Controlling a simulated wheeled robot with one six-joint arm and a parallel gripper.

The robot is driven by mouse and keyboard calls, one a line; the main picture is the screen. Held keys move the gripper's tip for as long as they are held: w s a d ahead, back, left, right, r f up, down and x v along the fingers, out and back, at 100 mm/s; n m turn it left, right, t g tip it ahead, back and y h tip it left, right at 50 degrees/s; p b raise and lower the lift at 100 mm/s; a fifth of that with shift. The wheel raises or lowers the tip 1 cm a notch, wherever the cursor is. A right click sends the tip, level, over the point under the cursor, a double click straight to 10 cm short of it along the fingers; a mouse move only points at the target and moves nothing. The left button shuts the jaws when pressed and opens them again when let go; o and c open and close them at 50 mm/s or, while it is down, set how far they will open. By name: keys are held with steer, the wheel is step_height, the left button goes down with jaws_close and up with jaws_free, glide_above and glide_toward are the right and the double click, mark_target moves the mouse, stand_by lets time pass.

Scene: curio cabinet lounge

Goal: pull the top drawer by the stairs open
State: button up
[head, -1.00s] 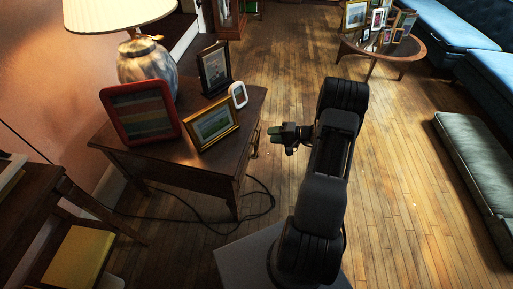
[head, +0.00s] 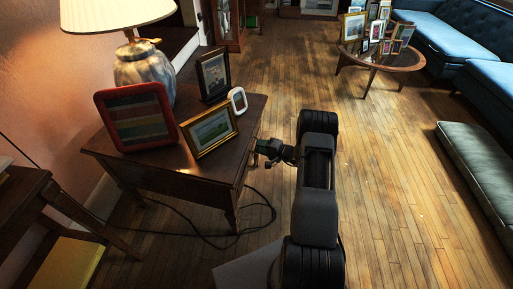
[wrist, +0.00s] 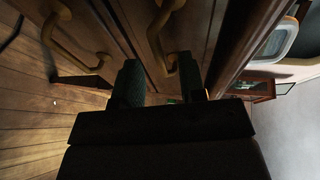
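The wooden side table (head: 140,165) stands at left in the head view. Its drawer front faces my arm and is mostly hidden there. In the wrist view, the drawer nearest the tabletop has a curved brass handle (wrist: 156,32). A second brass handle (wrist: 62,42) is on the lower drawer at left. My gripper (head: 268,150) is close beside the table's right side. In the wrist view my gripper (wrist: 160,78) has its two fingers apart, with the upper handle in front of the gap. Contact cannot be told. The drawers look shut.
On the table stand a lamp (head: 145,65), a red frame (head: 137,117), a gold frame (head: 211,131), a dark frame (head: 213,75) and a small white frame (head: 238,100). A cable (head: 255,225) lies on the floor. Floor to the right is clear up to the green cushion (head: 480,160).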

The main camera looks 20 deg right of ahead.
steer(key=shift+x, duration=1.4)
steer(key=shift+c, duration=0.2)
jaws_close()
